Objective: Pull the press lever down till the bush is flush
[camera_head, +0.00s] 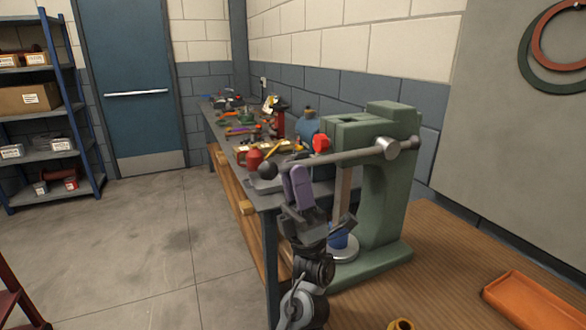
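The green press (385,185) stands on the wooden bench. The upright ram (342,188) stands below the lever. A blue piece (340,238), perhaps the bush, sits under it on a round silver plate (344,255), partly hidden by my gripper. My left gripper (298,172) has purple fingers that overlap the lever near the knob. Whether they grip it is unclear. My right gripper is out of view.
An orange tray (540,303) lies on the wooden bench (450,265) at the right. A yellow ring-shaped part (400,325) is at the bottom edge. A cluttered grey bench (262,197) stands behind, left of the press. Open floor (150,245) lies at the left.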

